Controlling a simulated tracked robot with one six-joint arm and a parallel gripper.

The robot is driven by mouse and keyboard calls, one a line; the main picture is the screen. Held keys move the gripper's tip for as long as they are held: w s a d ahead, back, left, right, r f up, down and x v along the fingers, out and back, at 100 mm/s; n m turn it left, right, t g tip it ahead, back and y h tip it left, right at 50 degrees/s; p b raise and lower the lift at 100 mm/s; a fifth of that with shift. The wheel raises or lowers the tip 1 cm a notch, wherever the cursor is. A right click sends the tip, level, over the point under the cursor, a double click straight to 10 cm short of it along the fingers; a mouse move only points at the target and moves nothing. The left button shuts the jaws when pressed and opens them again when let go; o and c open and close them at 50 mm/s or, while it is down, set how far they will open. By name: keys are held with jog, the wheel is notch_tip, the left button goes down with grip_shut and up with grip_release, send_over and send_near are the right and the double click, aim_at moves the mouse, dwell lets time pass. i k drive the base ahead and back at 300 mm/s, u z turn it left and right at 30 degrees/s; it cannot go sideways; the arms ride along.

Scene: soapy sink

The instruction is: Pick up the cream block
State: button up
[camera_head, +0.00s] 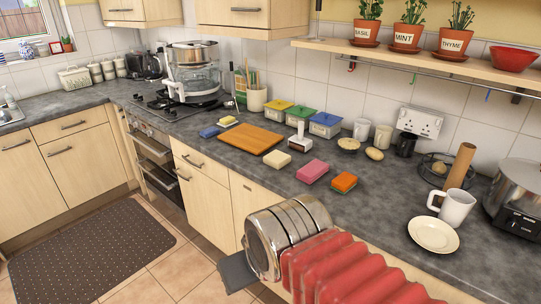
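A cream block (277,159) lies on the dark grey worktop, just in front of the wooden chopping board (251,138). A pink block (312,171) and an orange block (344,182) lie to its right, apart from it. My red-sleeved arm comes in from the bottom, with a silver wrist. My gripper (238,272) shows only as a dark grey part at the lower left of the wrist, in front of the cabinets. It appears apart from the cream block. Its fingertips are not clear, so its opening cannot be judged.
A white-handled tool (300,138) stands behind the cream block. Lidded containers (325,125) stand along the wall. A shelf (400,56) with potted herbs overhangs the worktop. Bare worktop lies before the blocks.

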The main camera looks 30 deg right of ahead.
aim_at(276, 160)
jog(key=i, duration=0.9)
jog(key=u, duration=1.45)
